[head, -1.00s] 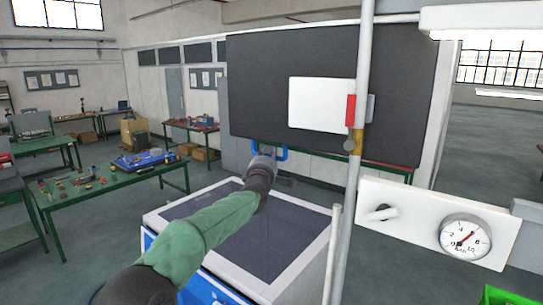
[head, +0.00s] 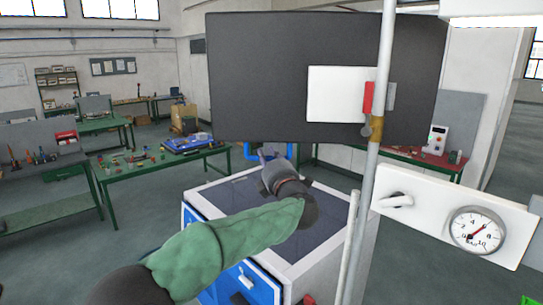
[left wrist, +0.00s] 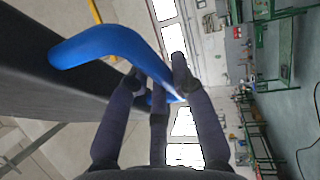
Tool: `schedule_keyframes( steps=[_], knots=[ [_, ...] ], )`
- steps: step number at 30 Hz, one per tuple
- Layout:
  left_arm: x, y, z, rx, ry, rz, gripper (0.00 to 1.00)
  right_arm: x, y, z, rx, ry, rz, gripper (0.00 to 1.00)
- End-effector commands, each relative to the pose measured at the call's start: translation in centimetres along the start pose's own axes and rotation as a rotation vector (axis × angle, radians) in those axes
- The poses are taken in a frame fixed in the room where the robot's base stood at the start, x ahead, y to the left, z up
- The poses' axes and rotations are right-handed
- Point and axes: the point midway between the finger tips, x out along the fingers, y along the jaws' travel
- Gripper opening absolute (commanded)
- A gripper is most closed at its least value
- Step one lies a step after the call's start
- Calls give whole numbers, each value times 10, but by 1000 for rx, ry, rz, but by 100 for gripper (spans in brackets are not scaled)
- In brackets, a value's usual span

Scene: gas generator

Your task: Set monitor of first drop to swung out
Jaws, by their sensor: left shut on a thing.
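The monitor (head: 260,80) is a large dark panel seen from behind, with a white plate (head: 335,95) joined by a red and grey bracket (head: 368,98) to a grey vertical pole (head: 382,75). A blue handle (head: 254,153) sticks out below its lower edge. My left gripper (head: 270,154) is at this handle, its arm reaching over the white cabinet. In the left wrist view the blue handle (left wrist: 115,45) runs between the dark fingers of the gripper (left wrist: 157,88), which are shut on it. The monitor's screen side is hidden. My right gripper is not in view.
A white and blue cabinet (head: 335,225) with a dark top stands below the monitor. A white panel with a knob and a pressure gauge (head: 478,230) is right of the pole. A thin post (head: 348,250) stands before it. Green tables (head: 120,172) stand left, with open floor between.

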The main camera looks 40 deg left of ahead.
Motion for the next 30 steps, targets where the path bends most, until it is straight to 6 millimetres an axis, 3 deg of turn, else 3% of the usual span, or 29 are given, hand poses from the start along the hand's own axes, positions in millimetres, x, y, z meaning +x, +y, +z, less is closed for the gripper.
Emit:
schedule_keyframes(
  steps=[17, 18, 20, 30],
  knots=[
    [-9, -2, -4, 8, 33, -4, 0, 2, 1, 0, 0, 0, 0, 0],
    [-9, -3, -4, 8, 33, -4, 32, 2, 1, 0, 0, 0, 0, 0],
    [-9, -3, -4, 9, 33, -4, 49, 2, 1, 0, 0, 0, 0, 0],
    [-9, 0, -4, 6, 33, 1, 49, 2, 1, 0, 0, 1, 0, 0]
  ],
)
